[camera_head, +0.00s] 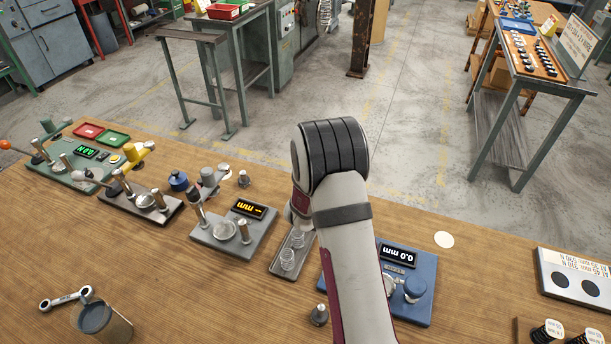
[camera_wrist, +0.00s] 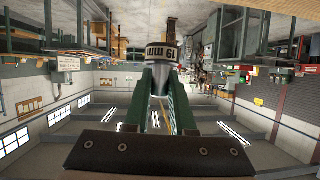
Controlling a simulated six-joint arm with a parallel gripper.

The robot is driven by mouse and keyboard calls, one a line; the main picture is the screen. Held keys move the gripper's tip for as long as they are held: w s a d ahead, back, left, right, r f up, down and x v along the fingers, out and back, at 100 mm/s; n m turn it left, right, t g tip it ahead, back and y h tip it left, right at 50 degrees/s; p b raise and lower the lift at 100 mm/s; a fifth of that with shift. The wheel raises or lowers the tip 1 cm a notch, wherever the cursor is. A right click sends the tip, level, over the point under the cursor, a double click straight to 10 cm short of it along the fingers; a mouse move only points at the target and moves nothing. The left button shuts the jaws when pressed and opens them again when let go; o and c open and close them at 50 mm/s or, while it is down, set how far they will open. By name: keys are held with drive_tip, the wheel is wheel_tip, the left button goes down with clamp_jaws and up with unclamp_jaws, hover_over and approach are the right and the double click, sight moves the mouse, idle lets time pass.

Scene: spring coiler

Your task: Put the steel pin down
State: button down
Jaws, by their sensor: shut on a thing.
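In the wrist view my gripper (camera_wrist: 161,78) has its green fingers closed around the steel pin. The steel pin (camera_wrist: 161,51) is a short, pale cylinder with dark lettering that seems to read 19 mm, upside down in this view. The workshop also appears upside down there, and no surface shows touching the pin. In the head view my arm stands over the wooden bench (camera_head: 200,300), and its forearm hides the gripper and the pin.
A blue gauge (camera_head: 420,310) reading 0.0 mm sits beside my arm.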

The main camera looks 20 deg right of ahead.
drive_tip(key=shift+s+d+r, duration=0.5)
drive_tip(key=shift+s+d, duration=0.05)
drive_tip(key=shift+d, duration=0.05)
drive_tip(key=shift+g, duration=0.3)
drive_tip(key=a, duration=0.3)
drive_tip(key=s+a+f, duration=0.1)
drive_tip(key=a, duration=0.1)
drive_tip(key=s+a, duration=0.1)
drive_tip(key=a, duration=0.2)
drive_tip(key=shift+a+f, duration=0.2)
drive_tip(key=shift+a, duration=0.1)
drive_tip(key=s+a+f+m+g+h, duration=0.1)
drive_tip(key=s+a+m+g, duration=0.1)
drive_tip(key=s+a, duration=1.4)
drive_tip(key=shift+g, duration=0.3)
drive_tip(key=f, duration=0.2)
drive_tip(key=s+d+f, duration=0.1)
drive_tip(key=f, duration=0.5)
drive_tip(key=shift+s+d+f, duration=0.15)
drive_tip(key=shift+s+d, duration=0.05)
drive_tip(key=shift+s, duration=0.15)
drive_tip(key=shift+f, duration=0.1)
drive_tip(key=c, duration=0.8)
unclamp_jaws()
drive_tip(key=shift+o, duration=0.2)
